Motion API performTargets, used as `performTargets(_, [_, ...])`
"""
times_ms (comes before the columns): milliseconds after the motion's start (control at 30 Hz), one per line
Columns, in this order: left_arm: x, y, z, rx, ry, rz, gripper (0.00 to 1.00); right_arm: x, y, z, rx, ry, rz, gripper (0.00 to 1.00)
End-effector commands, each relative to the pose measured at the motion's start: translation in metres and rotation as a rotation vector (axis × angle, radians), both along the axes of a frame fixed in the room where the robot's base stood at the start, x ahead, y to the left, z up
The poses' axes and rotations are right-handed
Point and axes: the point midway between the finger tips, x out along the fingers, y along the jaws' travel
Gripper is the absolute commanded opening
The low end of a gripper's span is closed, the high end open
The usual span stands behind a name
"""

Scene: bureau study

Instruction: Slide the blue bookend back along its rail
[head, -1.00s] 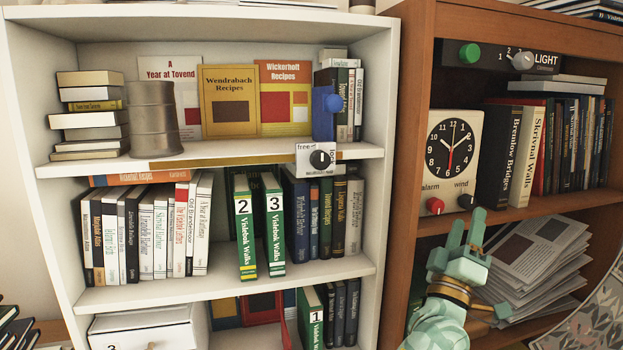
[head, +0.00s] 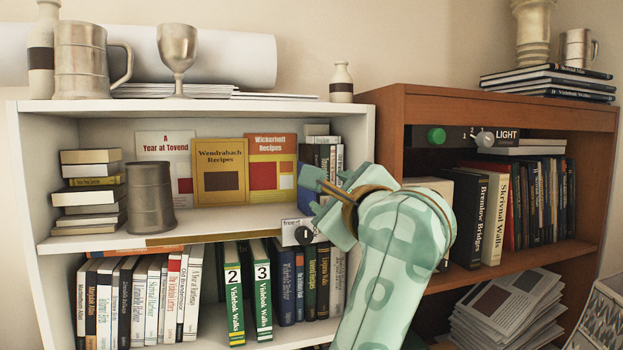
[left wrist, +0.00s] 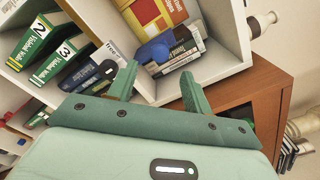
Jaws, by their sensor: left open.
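The blue bookend (head: 304,200) stands on the upper white shelf, against the left end of a short row of books. My left gripper (head: 318,190) is in front of it and hides much of it in the head view. My left gripper (left wrist: 160,72) is open and empty there; the fingers look short of the bookend. A brass rail (head: 215,237) runs along the shelf's front edge. A white plate with a black dial (head: 304,233) sits at its right part. My right gripper is not in view.
Left of the bookend stand recipe books (head: 220,172), a metal tankard (head: 151,198) and a book stack (head: 88,190). The shelf's right side wall is close to my gripper. My left arm covers the gap before the brown bookcase (head: 500,110).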

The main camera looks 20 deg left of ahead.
Motion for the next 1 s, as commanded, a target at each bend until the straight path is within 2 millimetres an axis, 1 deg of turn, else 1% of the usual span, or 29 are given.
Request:
performTargets(33, [0.012,0.009,0.003,0.004,0.005,0.005,0.50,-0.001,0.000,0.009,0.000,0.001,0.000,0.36])
performTargets(200, [0.047,0.034,0.005,0.005,0.003,0.006,0.50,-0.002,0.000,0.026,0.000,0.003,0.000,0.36])
performTargets(300, [0.064,0.045,0.004,0.006,0.003,0.005,0.50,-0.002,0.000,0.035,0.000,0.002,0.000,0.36])
performTargets(400, [0.077,0.053,0.004,0.006,0.002,0.004,0.50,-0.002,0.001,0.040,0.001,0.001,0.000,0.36])
performTargets(500, [0.085,0.058,0.003,0.005,0.001,0.004,0.50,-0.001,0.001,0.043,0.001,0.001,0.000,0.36])
performTargets(600, [0.089,0.061,0.001,0.004,0.002,0.002,0.50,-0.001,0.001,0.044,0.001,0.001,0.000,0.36])
performTargets(867, [0.090,0.061,0.000,0.003,0.001,0.002,0.50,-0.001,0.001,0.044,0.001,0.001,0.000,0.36])
performTargets(900, [0.090,0.061,0.000,0.003,0.001,0.002,0.39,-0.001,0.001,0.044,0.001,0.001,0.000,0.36])
performTargets(967, [0.090,0.061,0.000,0.003,0.001,0.002,0.22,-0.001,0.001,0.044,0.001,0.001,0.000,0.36])
performTargets(1000, [0.090,0.061,0.000,0.003,0.001,0.002,0.11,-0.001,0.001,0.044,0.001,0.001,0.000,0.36])
